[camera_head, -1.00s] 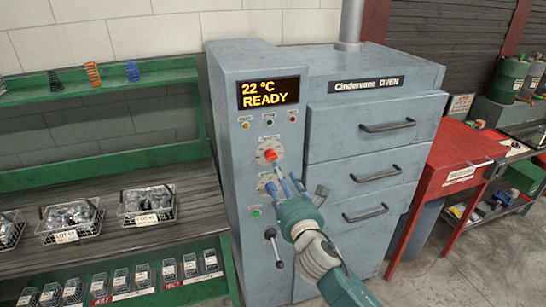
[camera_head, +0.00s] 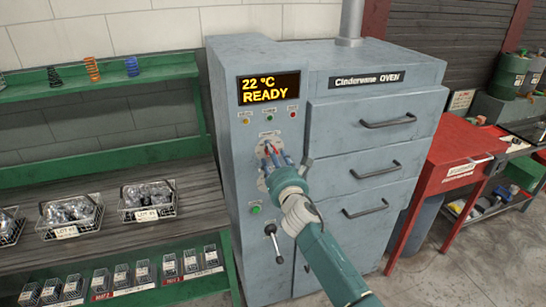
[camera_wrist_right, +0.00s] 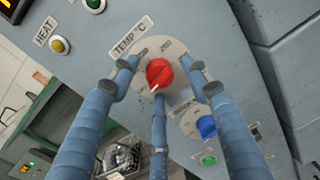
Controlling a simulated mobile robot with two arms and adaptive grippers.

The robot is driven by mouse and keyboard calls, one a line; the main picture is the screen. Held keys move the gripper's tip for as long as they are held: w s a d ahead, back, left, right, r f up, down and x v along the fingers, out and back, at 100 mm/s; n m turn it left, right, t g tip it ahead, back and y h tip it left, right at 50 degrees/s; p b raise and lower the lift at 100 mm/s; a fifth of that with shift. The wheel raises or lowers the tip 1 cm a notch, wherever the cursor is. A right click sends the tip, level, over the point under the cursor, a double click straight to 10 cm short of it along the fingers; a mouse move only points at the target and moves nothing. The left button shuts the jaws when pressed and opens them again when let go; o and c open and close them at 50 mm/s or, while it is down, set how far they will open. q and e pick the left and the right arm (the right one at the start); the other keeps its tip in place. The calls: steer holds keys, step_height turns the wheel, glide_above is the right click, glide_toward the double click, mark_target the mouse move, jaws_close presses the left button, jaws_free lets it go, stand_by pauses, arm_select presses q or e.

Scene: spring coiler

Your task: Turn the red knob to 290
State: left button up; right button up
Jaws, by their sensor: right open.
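The red knob (camera_wrist_right: 160,73) sits on a round dial plate marked TEMP °C on the oven's control panel. In the right wrist view its white pointer mark points to the lower left. In the head view the knob (camera_head: 267,150) is mostly hidden by my right gripper (camera_head: 275,153). In the right wrist view my right gripper (camera_wrist_right: 165,72) is open, with its fingers spread around the knob, apart from it as far as I can tell. The oven display (camera_head: 268,88) reads 22 °C READY. My left gripper is not in view.
A blue knob (camera_wrist_right: 206,127) and a green button (camera_head: 255,209) are below the red knob. A black-knobbed lever (camera_head: 273,240) is lower on the panel. The oven drawers (camera_head: 375,135) with handles are to the right. A shelf with wire baskets (camera_head: 147,205) stands to the left.

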steer(key=c, duration=1.1)
steer(key=shift+m, duration=0.7)
steer(key=shift+c, duration=0.2)
steer(key=n+b, duration=0.1)
steer(key=n, duration=1)
steer(key=n+y+b, duration=0.1)
steer(key=n, duration=1.1)
steer(key=n+y+b, duration=0.1)
steer(key=n, duration=1.1)
steer(key=shift+d+f+g, duration=0.1)
steer(key=shift+d+g, duration=0.1)
steer(key=shift+g, duration=0.1)
